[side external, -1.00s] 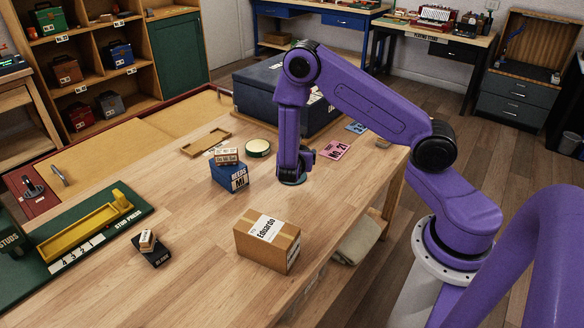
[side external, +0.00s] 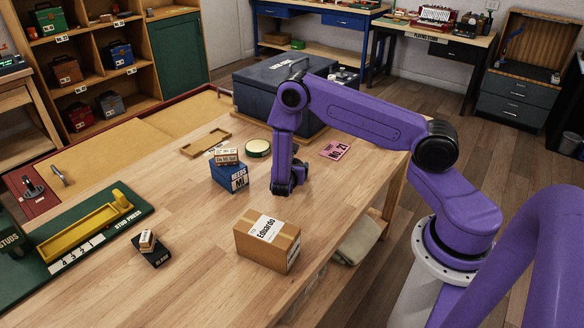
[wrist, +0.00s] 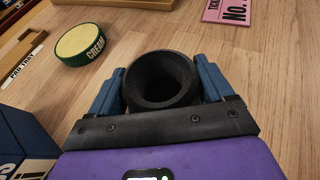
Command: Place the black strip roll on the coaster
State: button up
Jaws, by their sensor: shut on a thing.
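The black strip roll (wrist: 162,80) is a thick dark ring with an open, hollow middle. In the wrist view it sits between the two blue fingers of my gripper (wrist: 163,82), which are shut on it. In the side view my gripper (side external: 284,189) is low over the wooden table, right of the blue reeds box. I cannot tell whether the roll touches the table. I cannot make out the coaster in either current view; my arm and gripper may hide it.
A round cream tin (wrist: 84,45) and the blue reeds box (side external: 229,177) stand to the left. A cardboard parcel (side external: 267,243) is in front. A large dark blue case (side external: 270,95) stands behind. A pink ticket (side external: 335,150) lies to the right. The table between gripper and parcel is clear.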

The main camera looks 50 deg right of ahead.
jog(key=o, duration=0.9)
jog(key=shift+f, duration=0.1)
